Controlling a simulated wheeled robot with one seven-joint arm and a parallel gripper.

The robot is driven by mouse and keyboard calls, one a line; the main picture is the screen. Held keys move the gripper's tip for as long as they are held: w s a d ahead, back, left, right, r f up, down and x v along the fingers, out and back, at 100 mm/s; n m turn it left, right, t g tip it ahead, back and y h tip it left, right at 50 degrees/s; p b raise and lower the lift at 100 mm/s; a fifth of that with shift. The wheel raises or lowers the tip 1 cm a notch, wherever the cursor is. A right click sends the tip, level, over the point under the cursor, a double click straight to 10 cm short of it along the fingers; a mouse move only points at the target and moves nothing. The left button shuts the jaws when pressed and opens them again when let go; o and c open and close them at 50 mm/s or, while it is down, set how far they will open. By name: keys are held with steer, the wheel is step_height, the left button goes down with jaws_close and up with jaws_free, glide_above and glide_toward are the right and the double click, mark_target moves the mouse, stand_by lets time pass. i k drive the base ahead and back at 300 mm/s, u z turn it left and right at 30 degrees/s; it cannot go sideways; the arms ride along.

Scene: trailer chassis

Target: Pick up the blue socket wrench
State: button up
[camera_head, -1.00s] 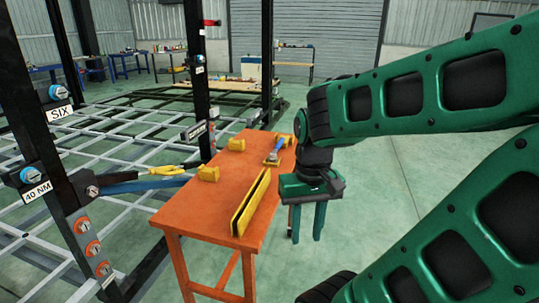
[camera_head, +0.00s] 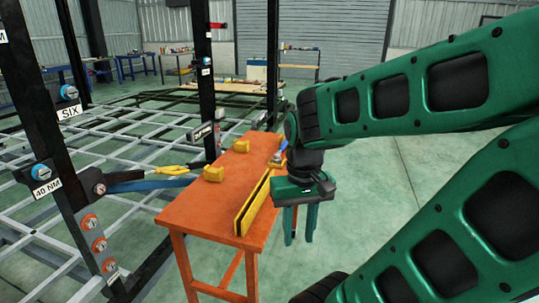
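A blue-handled tool (camera_head: 284,146), which looks like the blue socket wrench, lies near the far right end of the orange table (camera_head: 190,219). It is small in view and partly hidden beside my arm. A second long blue tool (camera_head: 150,184) sticks out at the black post on the left, and I cannot tell its exact type. My gripper (camera_head: 299,240) points down just off the table's right edge. Its two fingers are apart with nothing between them. It is nearer to me than the blue-handled tool and touches neither tool.
Yellow-handled pliers (camera_head: 165,171) stick out at the left post (camera_head: 72,190). Floor right of the table is free.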

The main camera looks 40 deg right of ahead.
mark_target(277, 159)
steer(key=u, duration=3.05)
steer(key=k, duration=2.3)
steer(key=z, duration=2.25)
